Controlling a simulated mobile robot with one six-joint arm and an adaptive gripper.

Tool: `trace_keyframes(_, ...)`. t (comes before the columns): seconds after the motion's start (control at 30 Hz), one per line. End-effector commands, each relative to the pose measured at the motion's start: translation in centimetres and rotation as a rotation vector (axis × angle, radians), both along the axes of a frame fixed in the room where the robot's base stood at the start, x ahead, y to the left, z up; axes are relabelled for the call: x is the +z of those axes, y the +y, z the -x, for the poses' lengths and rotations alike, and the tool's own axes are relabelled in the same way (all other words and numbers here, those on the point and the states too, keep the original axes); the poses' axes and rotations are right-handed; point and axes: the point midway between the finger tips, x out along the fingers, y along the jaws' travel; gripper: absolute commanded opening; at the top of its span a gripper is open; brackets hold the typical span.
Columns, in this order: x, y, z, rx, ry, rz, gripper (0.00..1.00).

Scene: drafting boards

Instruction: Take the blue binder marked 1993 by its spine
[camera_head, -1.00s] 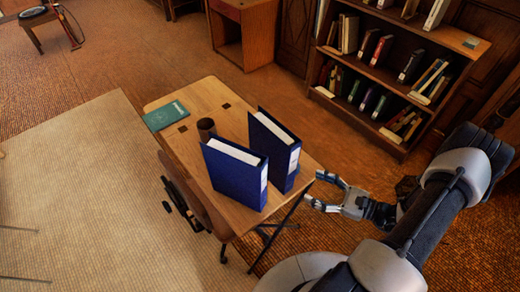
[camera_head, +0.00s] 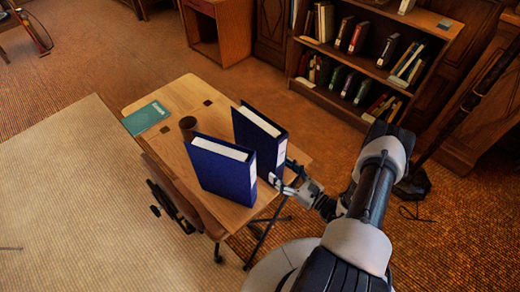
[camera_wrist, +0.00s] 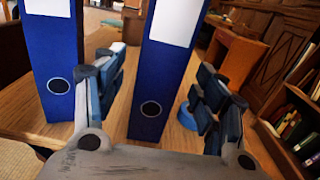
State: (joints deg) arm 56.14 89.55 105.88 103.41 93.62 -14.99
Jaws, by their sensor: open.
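Two blue binders stand upright on the wooden desk (camera_head: 160,95). The left, nearer one (camera_head: 222,170) also shows at the left of the wrist view (camera_wrist: 56,65). The right, farther one (camera_head: 250,130) stands in the middle of the wrist view (camera_wrist: 150,85). Both spines have a white label and a round hole; no year can be read. My gripper (camera_head: 284,178) is open at the spine of the right binder. In the wrist view, that spine lies between my two fingers (camera_wrist: 157,65), with a gap on each side.
A round blue thing (camera_wrist: 187,117) is beside my right finger. A bookshelf (camera_head: 340,108) stands behind, with open floor between.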

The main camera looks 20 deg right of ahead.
Motion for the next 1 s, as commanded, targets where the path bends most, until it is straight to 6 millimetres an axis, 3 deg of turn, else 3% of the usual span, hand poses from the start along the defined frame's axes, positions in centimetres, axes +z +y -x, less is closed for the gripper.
trace_keyframes(0.6,0.6,2.2,-6.1,0.0,-0.001,0.001,0.65)
trace_keyframes(0.87,0.7,2.3,-6.2,-0.001,-0.001,0.0,0.64)
trace_keyframes(1.0,0.7,2.2,-6.2,-0.001,-0.001,0.0,0.55)
